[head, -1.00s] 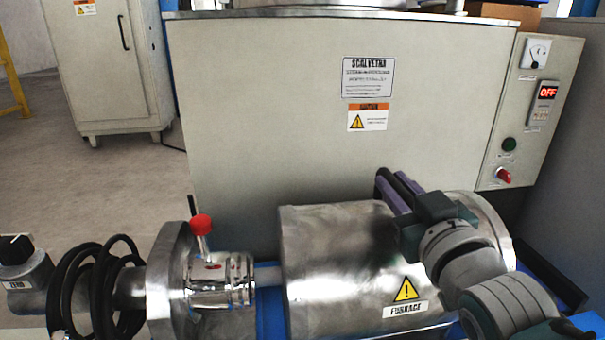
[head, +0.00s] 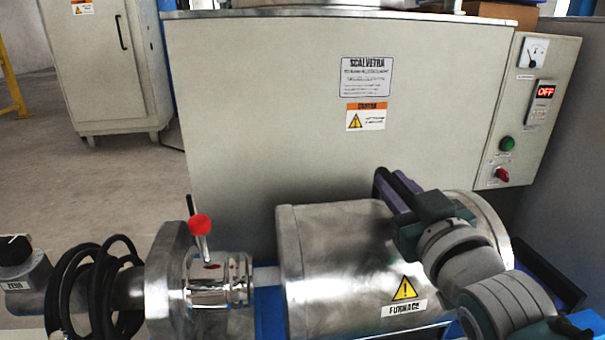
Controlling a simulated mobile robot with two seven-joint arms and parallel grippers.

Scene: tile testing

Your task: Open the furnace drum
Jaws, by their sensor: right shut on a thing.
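The furnace drum (head: 335,255) is a shiny metal cylinder lying on its side at the lower middle, with a yellow warning triangle and a "FURNACE" label. It looks closed; no opening shows. My right gripper (head: 394,188) reaches over the drum's top from the right, its dark and purple fingers pointing toward the far side. It is shut on a part of the drum, but the wrist and fingers hide the contact point. My left gripper is not in view.
A red-knobbed lever (head: 199,226) stands on the metal fitting left of the drum. Black coiled hoses (head: 85,285) hang further left. A large grey machine cabinet (head: 270,120) with a control panel (head: 525,110) showing "OFF" stands close behind. Floor (head: 80,185) is clear at left.

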